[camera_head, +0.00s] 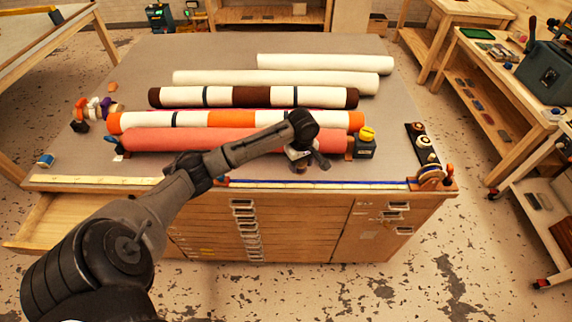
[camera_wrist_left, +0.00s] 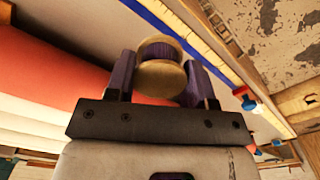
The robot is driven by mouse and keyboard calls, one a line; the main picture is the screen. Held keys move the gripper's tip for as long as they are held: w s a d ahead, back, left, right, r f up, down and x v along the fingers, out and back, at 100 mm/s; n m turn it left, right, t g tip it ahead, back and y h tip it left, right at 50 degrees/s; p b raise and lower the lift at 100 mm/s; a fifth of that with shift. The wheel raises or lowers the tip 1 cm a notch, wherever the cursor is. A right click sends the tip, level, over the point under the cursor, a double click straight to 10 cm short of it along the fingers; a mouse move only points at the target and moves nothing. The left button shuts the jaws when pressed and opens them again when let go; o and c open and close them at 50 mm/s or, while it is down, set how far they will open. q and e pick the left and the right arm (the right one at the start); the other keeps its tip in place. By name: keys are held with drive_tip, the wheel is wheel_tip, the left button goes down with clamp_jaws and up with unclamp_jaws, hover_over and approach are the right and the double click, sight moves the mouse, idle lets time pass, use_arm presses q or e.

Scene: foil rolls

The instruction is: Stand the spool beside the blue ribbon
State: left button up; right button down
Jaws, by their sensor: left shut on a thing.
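A spool (camera_wrist_left: 160,78) with pale wooden ends and dark purple thread sits between the two fingers of my left gripper (camera_wrist_left: 160,82) in the left wrist view. The fingers are shut on its sides. In the head view my left gripper (camera_head: 303,162) is low over the table, just in front of the red roll, and the spool is mostly hidden there. A long blue strip (camera_head: 320,184) runs along the table's front edge; it also shows in the left wrist view (camera_wrist_left: 158,20). A small blue-and-white roll (camera_head: 45,160) stands at the left front. I cannot tell which is the blue ribbon.
Several long rolls lie across the table (camera_head: 225,55), including the red one (camera_head: 230,140). Small coloured items (camera_head: 96,108) cluster at the left. A yellow-topped dark object (camera_head: 366,143) and a black rack (camera_head: 424,148) stand at the right. A drawer (camera_head: 50,222) is open at the left front.

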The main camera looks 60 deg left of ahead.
use_arm(q)
drive_tip(key=a+f, duration=0.1)
drive_tip(key=a, duration=0.1)
drive_tip(key=a+f, duration=0.1)
drive_tip(key=a, duration=0.1)
drive_tip(key=a+f, duration=0.2)
drive_tip(key=shift+w+a+f+b, duration=0.1)
drive_tip(key=shift+w+a+b, duration=0.25)
drive_tip(key=shift+a, duration=0.05)
drive_tip(key=shift+f, duration=2)
drive_tip(key=o, duration=0.9)
drive_tip(key=shift+f, duration=0.15)
